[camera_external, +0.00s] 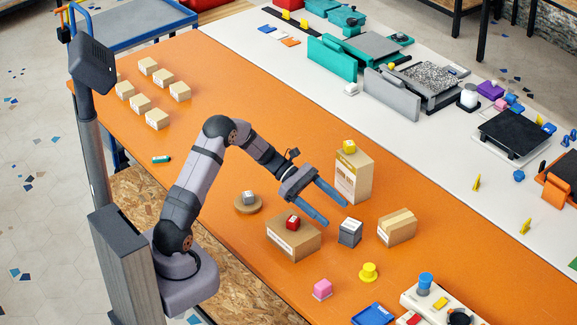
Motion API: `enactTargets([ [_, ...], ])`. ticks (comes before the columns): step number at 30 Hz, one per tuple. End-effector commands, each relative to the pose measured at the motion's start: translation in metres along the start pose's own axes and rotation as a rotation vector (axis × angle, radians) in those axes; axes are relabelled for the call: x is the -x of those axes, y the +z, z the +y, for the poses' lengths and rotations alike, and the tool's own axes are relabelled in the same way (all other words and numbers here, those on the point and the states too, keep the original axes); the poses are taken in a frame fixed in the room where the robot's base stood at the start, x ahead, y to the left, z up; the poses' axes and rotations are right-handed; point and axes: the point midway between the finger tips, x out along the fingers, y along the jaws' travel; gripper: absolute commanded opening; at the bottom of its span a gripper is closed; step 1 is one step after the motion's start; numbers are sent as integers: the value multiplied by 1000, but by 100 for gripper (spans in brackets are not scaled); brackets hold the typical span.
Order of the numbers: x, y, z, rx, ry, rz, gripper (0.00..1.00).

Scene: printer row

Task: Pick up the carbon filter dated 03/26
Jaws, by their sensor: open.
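Several small labelled blocks stand on the orange table, and their print is too small to read, so I cannot tell which is the carbon filter dated 03/26. A grey block (350,233) with a pale label stands on the table. A smaller grey block (249,198) sits on a round wooden disc (247,208). A red block (293,223) sits on a cardboard box (290,246). A pink block (322,289) stands near the front. My gripper (337,215) is open and empty, its blue fingers appearing just above the grey block; its height is unclear.
A tall carton (353,178) with a yellow piece (349,147) on top stands behind my gripper. A small carton (397,227) is to the right. A yellow knob-shaped piece (368,273) and a blue tray (373,315) lie in front. The table's upper middle is clear.

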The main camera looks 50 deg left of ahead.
Motion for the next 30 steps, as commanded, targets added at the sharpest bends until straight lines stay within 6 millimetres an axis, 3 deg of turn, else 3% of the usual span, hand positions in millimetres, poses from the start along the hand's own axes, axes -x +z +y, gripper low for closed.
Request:
enactTargets([
  [5, -8, -12, 12, 80, 30, 10, 66],
  [23, -31, -12, 14, 85, 32, 12, 66],
  [30, -57, -12, 16, 86, 28, 12, 66],
])
